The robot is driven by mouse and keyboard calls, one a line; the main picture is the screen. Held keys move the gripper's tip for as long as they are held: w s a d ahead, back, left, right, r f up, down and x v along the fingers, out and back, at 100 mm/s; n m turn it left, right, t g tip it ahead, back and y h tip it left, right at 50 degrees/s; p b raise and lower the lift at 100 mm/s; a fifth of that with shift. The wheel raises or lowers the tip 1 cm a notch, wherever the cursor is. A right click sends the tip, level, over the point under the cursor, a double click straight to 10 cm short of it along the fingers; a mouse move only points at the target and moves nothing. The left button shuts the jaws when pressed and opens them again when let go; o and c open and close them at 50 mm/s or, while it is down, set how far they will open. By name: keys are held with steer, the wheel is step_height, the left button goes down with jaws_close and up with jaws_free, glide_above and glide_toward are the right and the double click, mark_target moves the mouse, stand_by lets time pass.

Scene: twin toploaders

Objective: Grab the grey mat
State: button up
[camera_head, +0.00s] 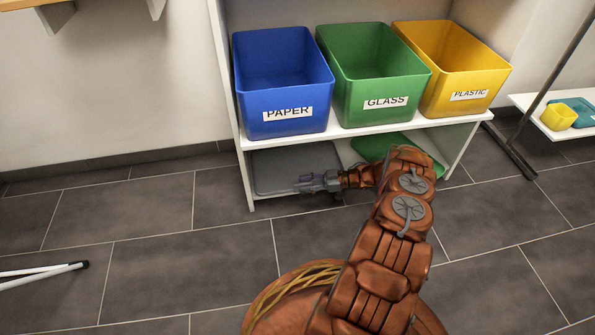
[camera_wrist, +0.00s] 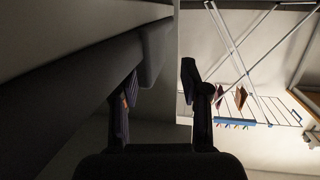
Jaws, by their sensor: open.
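The grey mat (camera_head: 275,168) lies flat on the low left part of the shelf unit, under the blue bin. My gripper (camera_head: 304,184) is at the mat's front right part, pointing left, with its jaws open. The head view does not show clearly whether the fingers touch the mat. In the wrist view the two fingers (camera_wrist: 160,78) stand apart. A dark grey slab edge runs in from the left and ends near the gap between them; I cannot tell for sure that it is the mat.
A blue paper bin (camera_head: 284,84), a green glass bin (camera_head: 372,75) and a yellow plastic bin (camera_head: 463,70) stand on the white shelf (camera_head: 340,136) above. A green mat (camera_head: 372,147) lies to the right, partly behind my arm. A drying rack (camera_wrist: 255,105) shows in the wrist view. Floor at left is mostly clear.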

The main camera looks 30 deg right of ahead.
mark_target(299, 184)
steer(key=shift+b+x, duration=0.7)
steer(key=shift+x, duration=1.15)
steer(key=shift+c, duration=0.4)
